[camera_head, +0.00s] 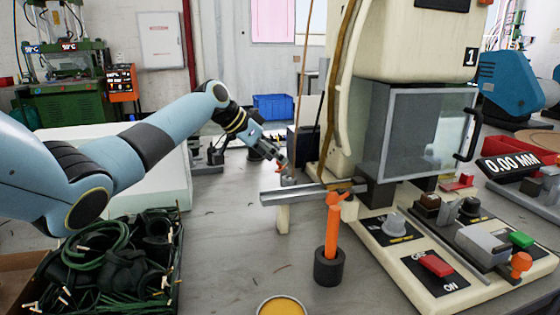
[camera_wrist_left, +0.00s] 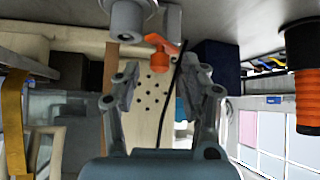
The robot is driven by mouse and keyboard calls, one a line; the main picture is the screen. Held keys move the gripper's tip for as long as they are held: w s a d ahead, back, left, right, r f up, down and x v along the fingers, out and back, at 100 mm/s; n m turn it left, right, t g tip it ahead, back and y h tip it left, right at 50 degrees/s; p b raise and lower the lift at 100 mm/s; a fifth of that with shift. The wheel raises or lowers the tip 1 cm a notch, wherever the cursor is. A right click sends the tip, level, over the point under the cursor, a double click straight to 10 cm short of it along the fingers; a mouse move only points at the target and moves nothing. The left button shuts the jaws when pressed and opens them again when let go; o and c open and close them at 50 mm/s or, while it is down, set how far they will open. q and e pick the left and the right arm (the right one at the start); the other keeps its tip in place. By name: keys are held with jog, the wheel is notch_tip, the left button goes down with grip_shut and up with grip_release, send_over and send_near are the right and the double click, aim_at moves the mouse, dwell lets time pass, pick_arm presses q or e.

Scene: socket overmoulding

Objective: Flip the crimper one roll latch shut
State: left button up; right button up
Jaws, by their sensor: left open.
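Crimper one (camera_head: 432,45) is the cream machine marked 1, right of centre in the head view. The small orange roll latch (camera_head: 283,162) shows at its left side, by my left gripper (camera_head: 279,154). In the left wrist view the orange latch (camera_wrist_left: 160,46) lies just beyond the fingertips of my open left gripper (camera_wrist_left: 153,68), roughly between them. A gap seems to remain between fingers and latch. Its exact angle is hard to tell. My right gripper is not in view.
An orange-handled tool (camera_head: 333,220) stands in a black holder in front of the metal rail (camera_head: 305,193). A black crate (camera_head: 172,240) of green cables is at lower left. A yellow-topped round container (camera_head: 282,306) is at the front edge.

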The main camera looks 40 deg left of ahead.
pick_arm(q)
jog(key=shift+x, duration=0.75)
jog(key=shift+w+d+f, duration=0.15)
jog(key=shift+w+f, duration=0.15)
jog(key=shift+w, duration=0.05)
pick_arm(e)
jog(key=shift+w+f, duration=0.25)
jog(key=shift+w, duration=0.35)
pick_arm(q)
jog(key=shift+c, duration=0.2)
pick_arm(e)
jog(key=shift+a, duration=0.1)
